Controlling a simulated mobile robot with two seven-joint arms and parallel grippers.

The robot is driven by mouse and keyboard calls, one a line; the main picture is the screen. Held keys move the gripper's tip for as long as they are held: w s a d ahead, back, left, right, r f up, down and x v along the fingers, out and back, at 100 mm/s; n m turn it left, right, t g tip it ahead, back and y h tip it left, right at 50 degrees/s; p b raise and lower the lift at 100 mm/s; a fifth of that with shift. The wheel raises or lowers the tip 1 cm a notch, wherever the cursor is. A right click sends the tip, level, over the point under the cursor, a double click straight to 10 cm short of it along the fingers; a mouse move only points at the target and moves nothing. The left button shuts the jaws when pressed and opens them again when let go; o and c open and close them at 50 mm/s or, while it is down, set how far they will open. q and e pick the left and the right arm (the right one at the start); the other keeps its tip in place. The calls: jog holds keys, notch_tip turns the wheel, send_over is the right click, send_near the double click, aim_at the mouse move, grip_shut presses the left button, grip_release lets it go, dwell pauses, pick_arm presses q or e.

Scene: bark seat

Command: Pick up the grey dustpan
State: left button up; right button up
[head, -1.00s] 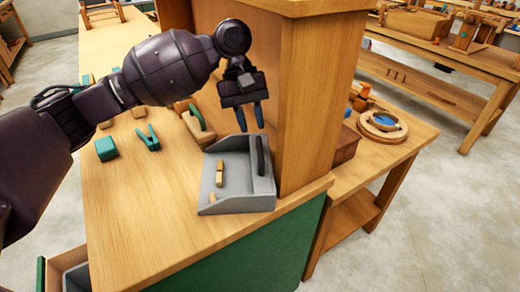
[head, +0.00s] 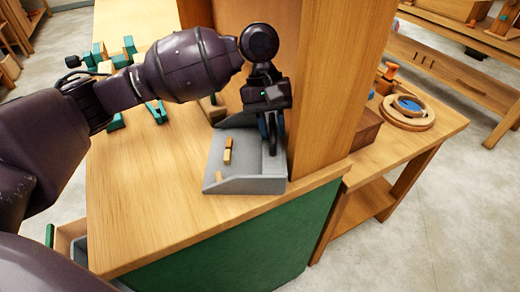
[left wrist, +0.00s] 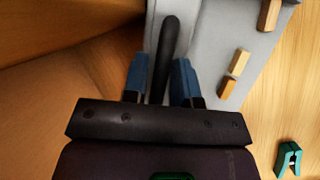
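The grey dustpan (head: 240,185) lies on the wooden bench top against the foot of a wooden upright. It also shows in the left wrist view (left wrist: 210,50). Its black handle (left wrist: 168,40) stands along its right side in the head view. Small wooden blocks (head: 227,150) lie in the pan. My left gripper (head: 271,130) points down at the handle, with its blue fingers one on each side of it. In the left wrist view the fingers (left wrist: 161,80) are apart, with the handle between them; a firm grip does not show. My right gripper is out of view.
The wooden upright (head: 335,90) stands close to the right of my left gripper. Teal clamps (head: 157,111) and blocks lie behind the pan to the left. An open drawer (head: 70,238) juts out at lower left. The front bench top is clear.

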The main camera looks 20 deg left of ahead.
pick_arm(q)
jog(key=shift+r, duration=0.1)
jog(key=c, duration=0.3)
grip_shut()
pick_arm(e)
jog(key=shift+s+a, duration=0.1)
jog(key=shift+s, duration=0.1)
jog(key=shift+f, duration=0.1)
